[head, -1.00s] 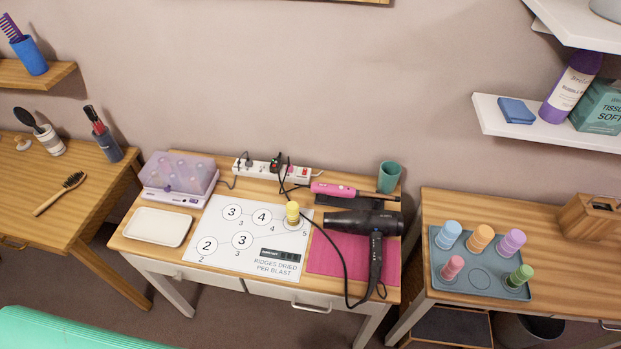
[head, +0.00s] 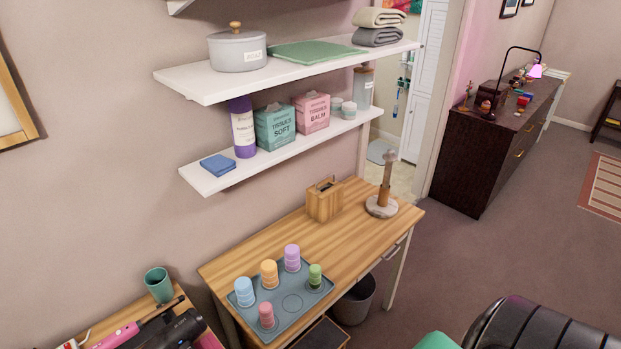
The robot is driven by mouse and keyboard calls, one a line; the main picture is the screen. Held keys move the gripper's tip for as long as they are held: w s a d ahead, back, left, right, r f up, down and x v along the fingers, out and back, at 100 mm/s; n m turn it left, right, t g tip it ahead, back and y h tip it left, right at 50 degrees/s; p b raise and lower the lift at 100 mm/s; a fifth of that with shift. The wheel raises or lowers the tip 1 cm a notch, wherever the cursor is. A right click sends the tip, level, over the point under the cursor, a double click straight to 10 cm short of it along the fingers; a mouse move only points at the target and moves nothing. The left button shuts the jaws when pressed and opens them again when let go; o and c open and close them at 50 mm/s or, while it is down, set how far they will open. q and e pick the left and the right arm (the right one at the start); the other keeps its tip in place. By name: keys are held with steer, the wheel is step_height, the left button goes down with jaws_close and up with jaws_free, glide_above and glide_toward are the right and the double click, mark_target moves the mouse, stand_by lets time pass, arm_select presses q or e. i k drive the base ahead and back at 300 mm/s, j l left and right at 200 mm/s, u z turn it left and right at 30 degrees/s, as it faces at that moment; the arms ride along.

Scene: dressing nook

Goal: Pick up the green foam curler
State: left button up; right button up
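The green foam curler (head: 315,276) stands upright on the grey-blue tray (head: 293,303), at the tray's right side. The tray lies on the front left part of a wooden table (head: 280,236). A blue curler (head: 244,292), an orange curler (head: 269,274), a purple curler (head: 292,258) and a pink curler (head: 266,316) stand on the same tray. An empty round marking shows between the pink and green curlers. Neither of my grippers is in view.
A wooden box (head: 324,200) and a post on a round base (head: 382,204) stand farther back on the table. White shelves (head: 225,178) hang above it. A bin (head: 355,301) stands below. A hair dryer (head: 177,333) and green cup (head: 158,285) are on the left table.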

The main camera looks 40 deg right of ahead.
mark_target(314, 269)
steer(key=z, duration=1.25)
steer(key=i+l+u, duration=0.1)
steer(key=l, duration=0.45)
steer(key=i+l+u, duration=0.1)
steer(key=l, duration=0.45)
steer(key=i+l+u, duration=0.1)
steer(key=l, duration=0.5)
steer(key=i+l+u, duration=0.1)
steer(key=l, duration=0.45)
